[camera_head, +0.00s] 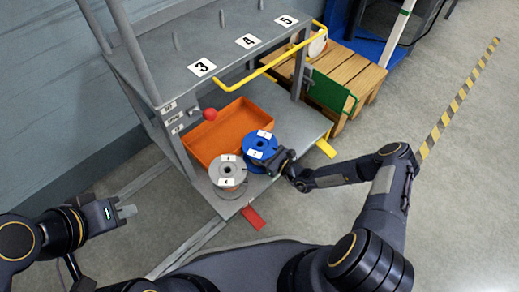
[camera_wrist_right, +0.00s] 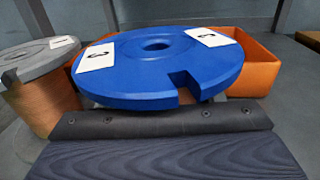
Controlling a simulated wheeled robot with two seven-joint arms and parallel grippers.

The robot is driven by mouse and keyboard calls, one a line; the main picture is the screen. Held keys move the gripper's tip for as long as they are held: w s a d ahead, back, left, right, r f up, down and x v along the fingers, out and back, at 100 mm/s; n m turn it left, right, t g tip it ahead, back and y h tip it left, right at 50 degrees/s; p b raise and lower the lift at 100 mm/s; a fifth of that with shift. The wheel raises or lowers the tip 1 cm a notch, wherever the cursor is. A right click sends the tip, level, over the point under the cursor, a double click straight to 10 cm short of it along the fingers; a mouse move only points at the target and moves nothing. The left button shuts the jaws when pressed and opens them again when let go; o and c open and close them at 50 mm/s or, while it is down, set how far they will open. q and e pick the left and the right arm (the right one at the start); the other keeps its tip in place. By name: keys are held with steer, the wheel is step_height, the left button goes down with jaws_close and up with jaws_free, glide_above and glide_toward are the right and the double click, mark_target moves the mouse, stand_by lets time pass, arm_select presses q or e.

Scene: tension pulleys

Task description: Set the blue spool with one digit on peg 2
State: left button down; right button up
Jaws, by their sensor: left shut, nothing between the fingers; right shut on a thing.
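The blue spool (camera_head: 260,143) stands on the lower shelf of the cart, right of a grey spool (camera_head: 227,173). In the right wrist view the blue spool (camera_wrist_right: 160,70) fills the middle, with a notch in its rim and white labels that each carry one mark I cannot read surely. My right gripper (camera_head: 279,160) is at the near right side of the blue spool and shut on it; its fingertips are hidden. My left gripper (camera_head: 126,212) is shut and empty, off the cart at the left. Pegs rise from the top shelf by labels 3, 4 and 5; no label 2 is readable.
A yellow rail (camera_head: 265,68) runs along the top shelf's front. A wooden pallet (camera_head: 345,75) stands at the right. The floor at the right is clear.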

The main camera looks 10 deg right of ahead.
steer(key=o, duration=1.5)
steer(key=shift+c, duration=0.2)
steer(key=shift+f, duration=0.1)
steer(key=p+v, duration=0.2)
steer(key=v, duration=0.5)
steer(key=shift+s+d, duration=0.25)
steer(key=shift+s, duration=0.05)
